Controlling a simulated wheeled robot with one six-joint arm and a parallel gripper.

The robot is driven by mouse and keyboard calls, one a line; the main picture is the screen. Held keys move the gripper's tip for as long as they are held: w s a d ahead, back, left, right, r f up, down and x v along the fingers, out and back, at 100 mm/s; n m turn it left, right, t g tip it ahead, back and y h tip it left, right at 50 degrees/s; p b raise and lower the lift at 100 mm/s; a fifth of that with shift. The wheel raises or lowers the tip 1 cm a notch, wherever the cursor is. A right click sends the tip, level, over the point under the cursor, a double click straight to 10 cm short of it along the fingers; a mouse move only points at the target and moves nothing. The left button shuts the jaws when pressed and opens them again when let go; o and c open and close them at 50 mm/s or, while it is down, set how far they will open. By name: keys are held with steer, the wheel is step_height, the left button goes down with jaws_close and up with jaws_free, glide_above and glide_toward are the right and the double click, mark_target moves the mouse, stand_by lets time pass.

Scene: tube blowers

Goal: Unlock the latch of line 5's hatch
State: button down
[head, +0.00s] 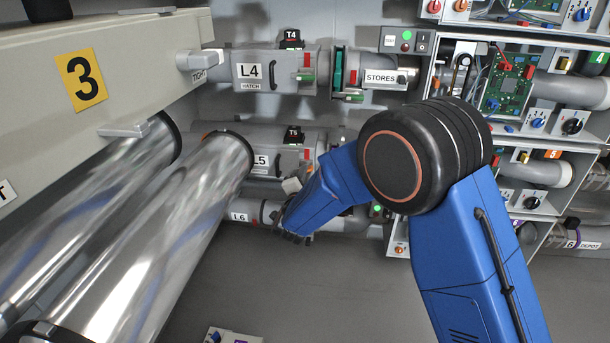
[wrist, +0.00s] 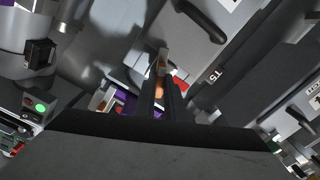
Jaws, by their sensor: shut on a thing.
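Line 5's hatch, labelled L5 (head: 261,161), is a grey cover on a pipe at the middle left of the head view, with a red mark (head: 308,155) at its right end. The fingers hide most of the latch. In the head view my arm hides the fingertips.
The L4 hatch (head: 249,72) sits above, with a green latch tab showing. The L6 pipe (head: 240,216) runs just below. Large clear tubes (head: 170,240) and a beige housing marked 3 (head: 81,78) fill the left. Open electronics shelves (head: 510,90) stand at right.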

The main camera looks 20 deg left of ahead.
steer(key=n, duration=1.2)
steer(key=shift+f+n, duration=0.1)
steer(key=shift+n, duration=0.2)
stand_by(0.4)
steer(key=c, duration=1.8)
jaws_free()
steer(key=v, duration=1.7)
steer(key=shift+s, duration=0.25)
